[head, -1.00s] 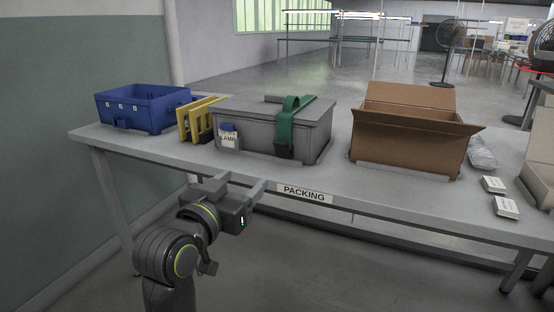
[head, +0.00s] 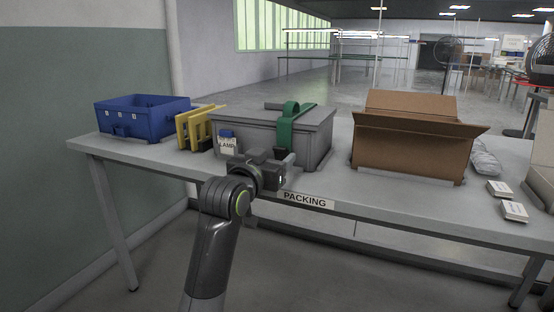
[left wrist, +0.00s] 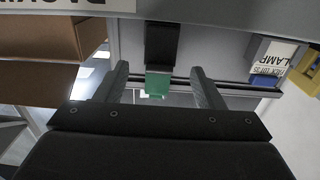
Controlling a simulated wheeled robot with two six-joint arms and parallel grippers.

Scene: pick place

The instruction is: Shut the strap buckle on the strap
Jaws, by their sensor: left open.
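A green strap (head: 289,122) runs over the lid of a closed grey case (head: 318,135) on the packing table. The dark strap buckle (head: 281,153) is at the case's front face, partly hidden by my gripper. In the left wrist view the black buckle (left wrist: 162,45) shows with a bit of green strap (left wrist: 157,84) beside it. My left gripper (head: 264,158) is in front of the case, near the buckle. In the wrist view my left gripper's (left wrist: 160,70) fingers are apart, with the strap and buckle in line between them. I cannot tell whether the buckle is latched. My right gripper is out of view.
A blue bin (head: 142,117) and yellow racks (head: 196,127) stand left of the case. A tag labelled LAMP (head: 227,146) is at its front left. An open cardboard box (head: 412,150) stands to the right, with small white boxes (head: 515,212) beyond.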

